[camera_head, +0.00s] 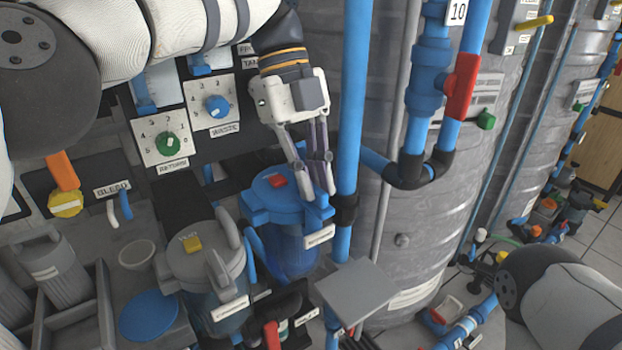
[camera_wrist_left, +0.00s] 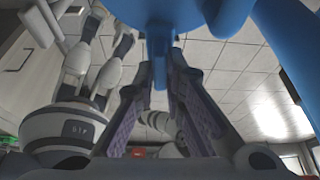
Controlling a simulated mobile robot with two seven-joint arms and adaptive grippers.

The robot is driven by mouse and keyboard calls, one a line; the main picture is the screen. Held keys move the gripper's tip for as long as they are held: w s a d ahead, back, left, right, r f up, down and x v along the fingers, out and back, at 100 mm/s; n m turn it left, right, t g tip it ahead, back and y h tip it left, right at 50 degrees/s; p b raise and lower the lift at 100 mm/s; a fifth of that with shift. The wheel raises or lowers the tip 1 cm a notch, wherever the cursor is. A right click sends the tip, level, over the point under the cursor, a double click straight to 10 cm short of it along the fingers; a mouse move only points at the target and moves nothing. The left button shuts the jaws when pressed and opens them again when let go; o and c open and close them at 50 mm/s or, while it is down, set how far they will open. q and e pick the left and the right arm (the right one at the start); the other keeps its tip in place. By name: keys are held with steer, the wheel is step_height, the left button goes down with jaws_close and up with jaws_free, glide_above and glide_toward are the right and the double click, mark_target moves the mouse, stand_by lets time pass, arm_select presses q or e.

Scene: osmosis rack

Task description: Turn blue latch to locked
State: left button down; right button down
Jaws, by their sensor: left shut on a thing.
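A blue filter housing (camera_head: 290,245) with a blue lid (camera_head: 262,205) and a red square on top stands below the dial panel. My left gripper (camera_head: 316,183) reaches down from above at the lid's right side. In the left wrist view, a blue latch (camera_wrist_left: 158,48) hangs from the blue lid between the fingers, and my left gripper (camera_wrist_left: 160,78) is shut on it. In the head view the fingers largely hide the latch, and its exact turn angle is hard to tell.
A grey-lidded housing (camera_head: 195,262) with a yellow square stands left of the blue one. A vertical blue pipe (camera_head: 352,100) runs close to the right of my left gripper. A grey plate (camera_head: 356,291) lies in front. A green dial (camera_head: 168,144) and a blue dial (camera_head: 217,107) sit behind.

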arm_select(q)
steer(key=shift+m, duration=0.5)
steer(key=c, duration=1.7)
jaws_free()
steer(key=shift+o, duration=0.2)
